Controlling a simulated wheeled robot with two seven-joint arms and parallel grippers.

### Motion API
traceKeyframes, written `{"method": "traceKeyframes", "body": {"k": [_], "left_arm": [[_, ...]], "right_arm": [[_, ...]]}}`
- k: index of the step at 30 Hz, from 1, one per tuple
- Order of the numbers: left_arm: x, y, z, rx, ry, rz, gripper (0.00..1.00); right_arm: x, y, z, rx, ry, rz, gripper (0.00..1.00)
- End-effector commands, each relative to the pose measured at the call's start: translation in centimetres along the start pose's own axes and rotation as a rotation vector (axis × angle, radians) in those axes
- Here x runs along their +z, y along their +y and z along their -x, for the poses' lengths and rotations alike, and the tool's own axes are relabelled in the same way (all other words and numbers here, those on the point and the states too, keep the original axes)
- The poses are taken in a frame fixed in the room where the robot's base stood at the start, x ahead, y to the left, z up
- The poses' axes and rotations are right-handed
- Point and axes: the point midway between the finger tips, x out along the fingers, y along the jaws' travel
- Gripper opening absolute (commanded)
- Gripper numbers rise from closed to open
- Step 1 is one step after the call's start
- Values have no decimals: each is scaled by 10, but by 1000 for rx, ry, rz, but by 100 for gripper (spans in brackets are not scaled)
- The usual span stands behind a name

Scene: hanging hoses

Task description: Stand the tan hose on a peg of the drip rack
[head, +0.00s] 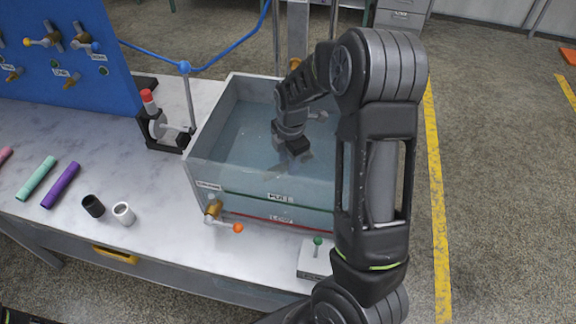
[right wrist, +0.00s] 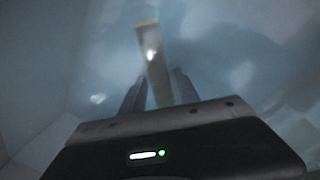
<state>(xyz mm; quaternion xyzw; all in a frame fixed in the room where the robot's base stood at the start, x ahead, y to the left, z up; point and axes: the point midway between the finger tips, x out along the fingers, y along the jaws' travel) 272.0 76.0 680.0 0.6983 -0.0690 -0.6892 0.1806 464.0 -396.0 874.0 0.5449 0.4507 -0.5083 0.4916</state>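My right gripper (head: 300,160) points down inside the clear tank (head: 232,186), at or in the water. In the right wrist view a pale tan strip, which looks like the tan hose (right wrist: 152,55), runs between the two fingers of that gripper (right wrist: 159,85). The fingers are apart, one on each side of it. The picture is too hazy to tell whether they press on it. The hose cannot be made out clearly in the head view. I cannot make out the drip rack for certain.
Teal (head: 36,178) and purple (head: 60,185) tubes lie on the grey table (head: 150,240), near a black ring (head: 92,206) and a white ring (head: 123,213). A red-topped fixture (head: 152,115) stands left of the tank. An orange-tipped valve (head: 225,218) juts from its front.

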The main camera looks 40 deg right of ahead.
Motion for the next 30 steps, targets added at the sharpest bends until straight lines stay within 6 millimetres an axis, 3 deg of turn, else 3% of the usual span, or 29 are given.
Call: {"method": "traceKeyframes", "body": {"k": [10, 24, 30], "left_arm": [[0, 0, 0, 0, 0, 0, 52], [0, 0, 0, 0, 0, 0, 52], [0, 0, 0, 0, 0, 0, 52]], "right_arm": [[0, 0, 0, 0, 0, 0, 38], [0, 0, 0, 0, 0, 0, 0], [0, 0, 0, 1, 0, 0, 0]]}}
